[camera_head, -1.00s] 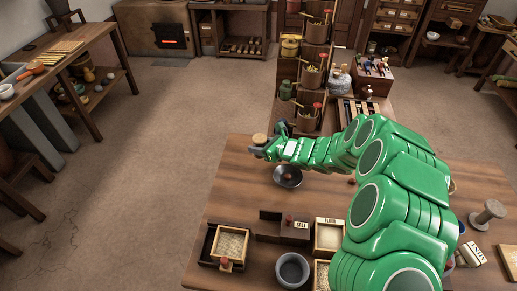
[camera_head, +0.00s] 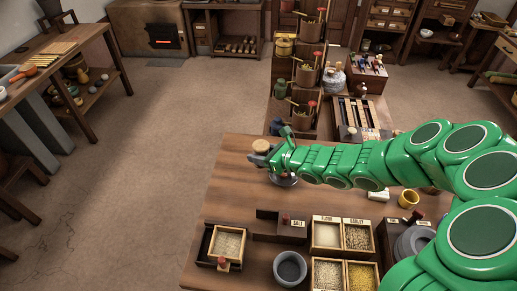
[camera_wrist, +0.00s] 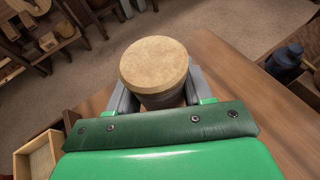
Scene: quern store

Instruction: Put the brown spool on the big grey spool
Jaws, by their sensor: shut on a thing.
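The brown spool (camera_wrist: 155,66) is gripped between the jaws of my gripper (camera_wrist: 160,97); its round tan top faces the wrist camera, and its lower part is largely hidden. In the head view the spool's tan top (camera_head: 261,146) shows at my gripper (camera_head: 263,158), over the far left part of the wooden table (camera_head: 232,190). I cannot tell its height above the table.
A dark dish (camera_head: 284,181) lies just below my gripper in the picture. A tiered rack (camera_head: 306,75) stands beyond the table.

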